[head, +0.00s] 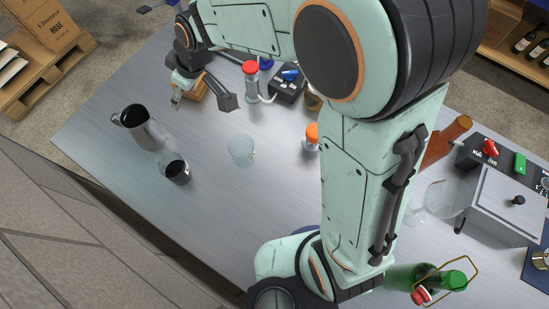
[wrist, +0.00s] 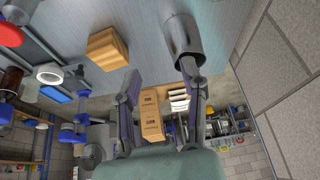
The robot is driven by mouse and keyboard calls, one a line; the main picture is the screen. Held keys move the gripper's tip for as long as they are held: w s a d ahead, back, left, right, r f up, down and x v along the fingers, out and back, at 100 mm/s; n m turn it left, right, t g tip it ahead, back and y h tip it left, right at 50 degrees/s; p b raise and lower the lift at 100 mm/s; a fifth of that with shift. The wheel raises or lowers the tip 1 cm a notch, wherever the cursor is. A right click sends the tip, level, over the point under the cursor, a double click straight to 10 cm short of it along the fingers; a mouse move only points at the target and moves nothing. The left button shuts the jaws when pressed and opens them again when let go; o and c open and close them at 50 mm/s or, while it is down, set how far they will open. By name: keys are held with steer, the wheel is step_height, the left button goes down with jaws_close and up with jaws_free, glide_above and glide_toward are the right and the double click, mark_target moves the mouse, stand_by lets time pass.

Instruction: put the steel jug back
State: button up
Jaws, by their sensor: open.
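The steel jug (head: 148,132) stands upright on the grey table at the left in the head view, its dark opening facing up and its handle to the left. In the wrist view the jug (wrist: 184,36) is at the top, just beyond the right fingertip. My gripper (head: 202,99) is open and empty, behind and to the right of the jug in the head view. In the wrist view my gripper (wrist: 160,70) has its fingers spread with nothing between them. The right finger overlaps the jug's edge there; I cannot tell whether they touch.
A glass of dark liquid (head: 176,170) stands in front of the jug, and an empty glass (head: 241,149) to its right. A wooden block (wrist: 107,48) is near my gripper. A red-capped bottle (head: 251,82) and an orange-capped bottle (head: 311,137) stand farther right. The table's left corner is clear.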

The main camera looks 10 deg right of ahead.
steer(key=s+d+r+m+g+h, duration=0.1)
steer(key=s+d+m, duration=0.3)
steer(key=s+d, duration=0.4)
steer(key=s+d+r+m+g+h, duration=0.2)
steer(key=s+d+m, duration=0.3)
steer(key=s+d, duration=0.4)
steer(key=s, duration=0.5)
steer(key=shift+r, duration=0.4)
